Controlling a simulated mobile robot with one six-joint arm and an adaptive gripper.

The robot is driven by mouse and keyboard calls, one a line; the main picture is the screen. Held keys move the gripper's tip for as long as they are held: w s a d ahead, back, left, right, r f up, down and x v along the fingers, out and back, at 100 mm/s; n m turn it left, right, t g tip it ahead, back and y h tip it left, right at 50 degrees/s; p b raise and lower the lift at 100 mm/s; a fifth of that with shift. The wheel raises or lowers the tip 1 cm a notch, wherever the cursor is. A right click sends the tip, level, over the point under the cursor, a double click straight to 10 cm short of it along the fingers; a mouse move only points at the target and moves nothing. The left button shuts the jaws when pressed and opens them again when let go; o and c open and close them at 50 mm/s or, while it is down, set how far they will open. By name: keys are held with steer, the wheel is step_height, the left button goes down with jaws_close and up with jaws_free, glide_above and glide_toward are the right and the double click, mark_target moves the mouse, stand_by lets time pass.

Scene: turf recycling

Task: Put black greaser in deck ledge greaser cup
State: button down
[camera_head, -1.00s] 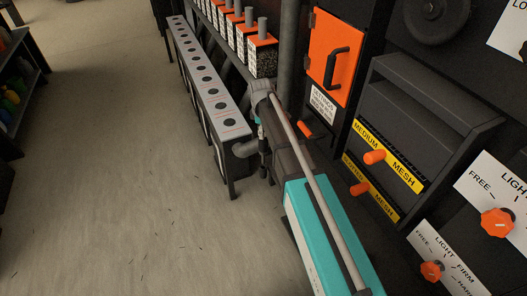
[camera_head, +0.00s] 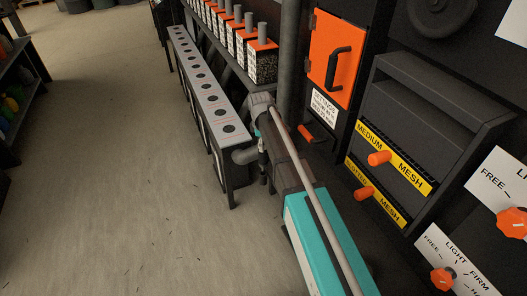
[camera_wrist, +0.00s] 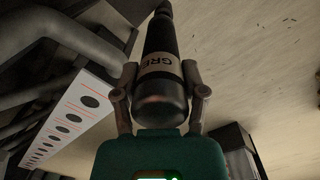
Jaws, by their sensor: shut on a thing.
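My gripper (camera_wrist: 158,95) is shut around a black greaser (camera_wrist: 160,35), a dark cylinder with a pale label reading "GRE". In the wrist view its rounded end faces me and its narrow tip points away. In the head view my gripper is small and dark beside the near end of a long pale ledge (camera_head: 212,98) with a row of dark round openings. This ledge also shows in the wrist view (camera_wrist: 72,108), left of the greaser and apart from it. I cannot tell which opening or fitting is the greaser cup.
Several orange-topped boxes (camera_head: 262,63) stand on a shelf behind the ledge. The dark machine with an orange door (camera_head: 335,55), yellow mesh labels and orange knobs (camera_head: 379,158) is close on the right. Shelves with coloured bottles (camera_head: 12,100) stand at left. Open floor (camera_head: 110,170) lies between.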

steer(key=shift+w+f+b, duration=0.1)
steer(key=shift+f+b, duration=1.6)
steer(key=shift+f, duration=0.15)
steer(key=shift+c, duration=0.5)
jaws_free()
steer(key=shift+r, duration=0.25)
steer(key=r+p, duration=0.3)
steer(key=p, duration=0.1)
steer(key=r+p, duration=0.8)
steer(key=shift+a+r, duration=0.25)
steer(key=shift+a, duration=0.1)
